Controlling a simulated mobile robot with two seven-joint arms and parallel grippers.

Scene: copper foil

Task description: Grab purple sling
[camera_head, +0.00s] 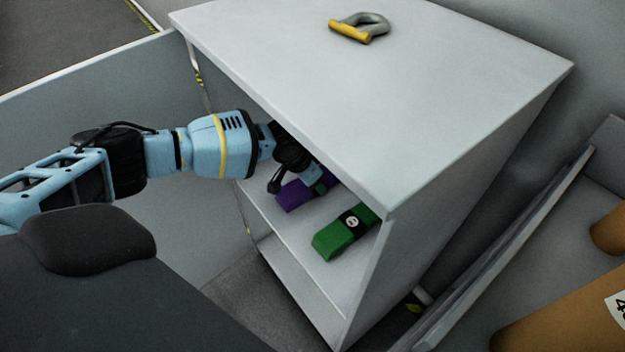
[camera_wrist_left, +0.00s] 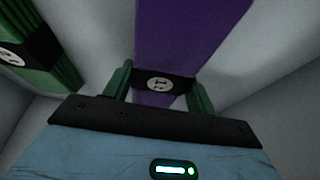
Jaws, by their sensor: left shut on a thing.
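The purple sling (camera_head: 292,195) lies on the upper shelf inside the cabinet. In the head view it is partly hidden by my left wrist and gripper. In the left wrist view the purple sling (camera_wrist_left: 190,35) stretches away from the gripper, with a black band and a round white mark across it. My left gripper (camera_wrist_left: 160,82) has its green fingers on both sides of the sling at the band, shut on it. In the head view the left gripper (camera_head: 322,181) reaches into the cabinet. My right gripper is not in view.
A green sling (camera_head: 342,232) lies beside the purple one, nearer the cabinet's right side. The cabinet's top (camera_head: 400,80) overhangs the shelf and carries a grey and yellow shackle (camera_head: 359,27). Brown cylinders (camera_head: 570,300) are at the lower right. An open door panel (camera_head: 90,85) stands left.

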